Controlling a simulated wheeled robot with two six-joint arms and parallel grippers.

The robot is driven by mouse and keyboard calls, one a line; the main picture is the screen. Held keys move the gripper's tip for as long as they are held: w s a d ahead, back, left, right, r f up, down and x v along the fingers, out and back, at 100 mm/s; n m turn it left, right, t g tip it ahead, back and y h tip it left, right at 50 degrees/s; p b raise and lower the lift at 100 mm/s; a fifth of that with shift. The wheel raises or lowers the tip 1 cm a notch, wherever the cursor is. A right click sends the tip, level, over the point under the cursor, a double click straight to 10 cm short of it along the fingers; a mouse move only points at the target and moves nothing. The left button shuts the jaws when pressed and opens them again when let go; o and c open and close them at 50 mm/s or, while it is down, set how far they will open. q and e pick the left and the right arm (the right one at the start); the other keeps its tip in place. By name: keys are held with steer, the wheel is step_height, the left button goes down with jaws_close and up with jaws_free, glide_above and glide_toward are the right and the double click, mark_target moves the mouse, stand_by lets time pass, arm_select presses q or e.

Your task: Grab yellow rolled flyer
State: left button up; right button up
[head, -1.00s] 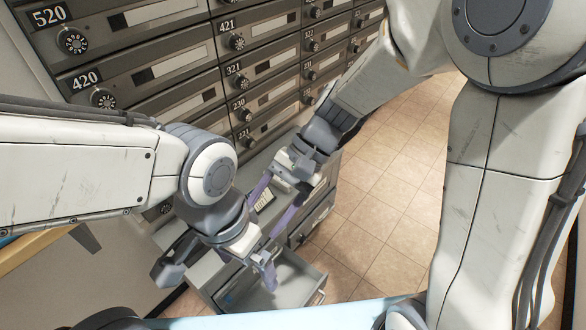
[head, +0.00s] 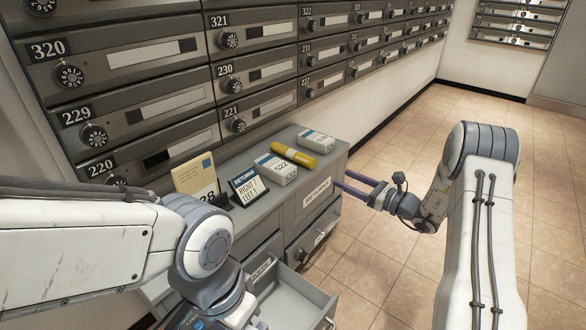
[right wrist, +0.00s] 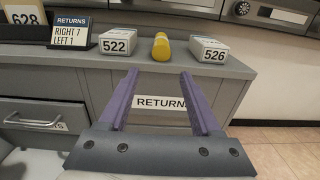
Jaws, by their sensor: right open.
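The yellow rolled flyer (head: 294,156) lies on the grey cabinet top (head: 240,166), between two white boxes. It also shows end-on in the right wrist view (right wrist: 161,47), near the cabinet's front edge. My right gripper (head: 340,180) is open and empty, with purple fingers. It is in front of the cabinet, apart from the flyer; in the right wrist view its fingers (right wrist: 160,75) point at the cabinet front below the flyer. My left arm comes in at the lower left; its gripper is largely cut off at the bottom edge, and its jaws do not show clearly.
Box 522 (head: 276,169) and box 526 (head: 316,142) flank the flyer. A black returns sign (head: 249,187) and a tan envelope (head: 195,178) stand to the left. An open drawer (head: 290,300) juts out below. Mailboxes (head: 150,85) rise behind. Floor at right is clear.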

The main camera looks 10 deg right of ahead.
mark_target(314, 163)
steer(key=shift+b+x, duration=1.15)
steer(key=shift+x, duration=5.3)
steer(key=shift+d, duration=0.1)
jaws_close()
steer(key=shift+r, duration=0.1)
steer(key=shift+r+p, duration=1.5)
steer(key=shift+r, duration=0.4)
steer(key=p+v, duration=0.1)
steer(key=v, duration=0.7)
